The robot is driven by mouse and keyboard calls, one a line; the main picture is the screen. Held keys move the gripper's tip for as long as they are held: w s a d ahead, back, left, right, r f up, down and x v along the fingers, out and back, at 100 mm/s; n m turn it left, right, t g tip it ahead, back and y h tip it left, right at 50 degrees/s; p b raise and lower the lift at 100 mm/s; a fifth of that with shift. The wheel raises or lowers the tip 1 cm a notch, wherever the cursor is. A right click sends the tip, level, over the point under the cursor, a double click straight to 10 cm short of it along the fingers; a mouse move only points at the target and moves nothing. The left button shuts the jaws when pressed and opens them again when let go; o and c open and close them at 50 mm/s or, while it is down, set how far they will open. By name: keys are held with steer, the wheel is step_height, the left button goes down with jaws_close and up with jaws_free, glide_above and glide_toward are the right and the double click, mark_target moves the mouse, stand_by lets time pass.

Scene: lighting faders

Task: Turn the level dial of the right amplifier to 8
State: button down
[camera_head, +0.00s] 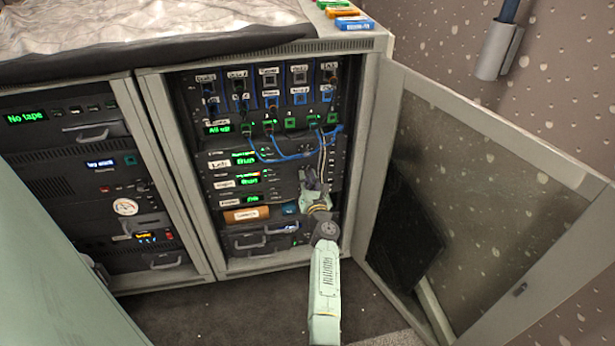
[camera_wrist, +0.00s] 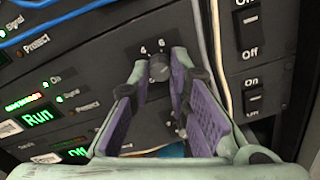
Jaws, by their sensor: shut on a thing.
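The level dial (camera_wrist: 159,68) is a small dark round knob in the wrist view, with white numerals 4 and 6 on the panel above it. My gripper (camera_wrist: 158,64) is shut on it, one purple-padded finger at each side. The pointer mark on the dial is not clear. The dial lies in line with a green "Run" display (camera_wrist: 38,117), which looks like the right amplifier's row. In the head view my gripper (camera_head: 308,178) is at the right side of the amplifier rows and hides the dial there. The right amplifier's display (camera_head: 248,181) is lit green.
Power switches (camera_wrist: 251,97) marked On and Off sit right of the dial. Pale cables run close behind the right finger. Blue patch cables (camera_head: 275,157) hang above. The open cabinet door (camera_head: 490,150) stands to the right. Another rack (camera_head: 90,190) stands left.

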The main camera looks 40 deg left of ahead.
steer(key=shift+m+p, duration=0.4)
steer(key=shift+m, duration=0.9)
steer(key=c, duration=1.5)
jaws_free()
steer(key=shift+s+d, duration=0.1)
steer(key=shift+s+d, duration=0.2)
steer(key=shift+d, duration=0.1)
steer(key=v, duration=1.1)
steer(key=shift+s, duration=0.1)
